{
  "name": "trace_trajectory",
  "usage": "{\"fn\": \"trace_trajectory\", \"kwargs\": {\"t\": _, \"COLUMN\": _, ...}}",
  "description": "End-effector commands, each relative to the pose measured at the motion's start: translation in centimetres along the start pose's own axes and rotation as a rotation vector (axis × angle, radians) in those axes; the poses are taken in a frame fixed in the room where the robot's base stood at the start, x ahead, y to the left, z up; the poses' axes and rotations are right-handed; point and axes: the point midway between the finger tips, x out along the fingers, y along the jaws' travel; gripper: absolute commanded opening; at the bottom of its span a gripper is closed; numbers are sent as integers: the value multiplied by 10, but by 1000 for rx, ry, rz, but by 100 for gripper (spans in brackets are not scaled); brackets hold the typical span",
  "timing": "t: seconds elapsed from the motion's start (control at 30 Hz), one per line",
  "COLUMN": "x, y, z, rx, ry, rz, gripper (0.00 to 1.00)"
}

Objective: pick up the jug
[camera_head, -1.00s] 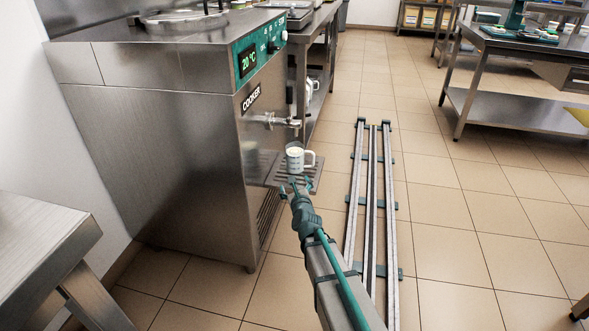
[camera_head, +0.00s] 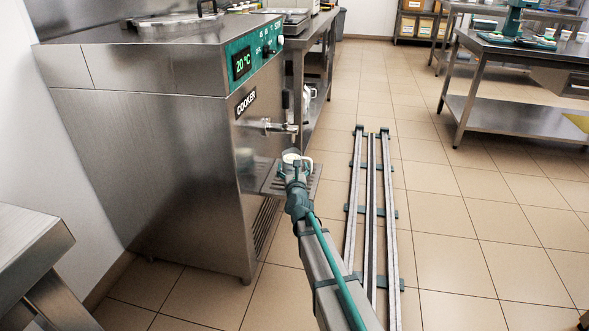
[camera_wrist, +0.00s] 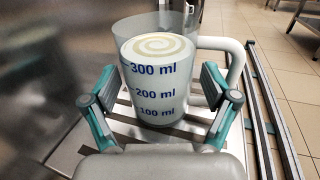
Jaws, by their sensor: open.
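The jug (camera_wrist: 152,88) is a clear measuring jug with blue marks up to 300 ml and a white handle on its right. It holds a pale, creamy content with a swirl on top. It stands upright on the slatted drip tray (camera_wrist: 100,150) below the cooker's tap (camera_head: 281,127). In the head view my gripper (camera_head: 295,172) partly hides the jug (camera_head: 291,155), whose rim and handle show.
The steel cooker (camera_head: 185,165) reads 20 °C and stands left of my arm. Floor rails (camera_head: 372,220) run to the right. A steel table (camera_head: 30,245) is at the near left and a worktable (camera_head: 510,45) at the far right. The tiled floor right of the rails is clear.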

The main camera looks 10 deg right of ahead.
Motion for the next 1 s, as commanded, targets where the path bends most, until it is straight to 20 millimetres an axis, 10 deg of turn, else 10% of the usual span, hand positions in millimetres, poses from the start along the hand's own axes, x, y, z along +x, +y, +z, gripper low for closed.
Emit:
{"fn": "trace_trajectory", "kwargs": {"t": 0.53, "x": 40, "y": 2, "z": -2, "rx": -1, "ry": 0, "rz": 0, "gripper": 86}}
{"fn": "trace_trajectory", "kwargs": {"t": 1.0, "x": 40, "y": 2, "z": -1, "rx": -1, "ry": -1, "rz": -1, "gripper": 10}}
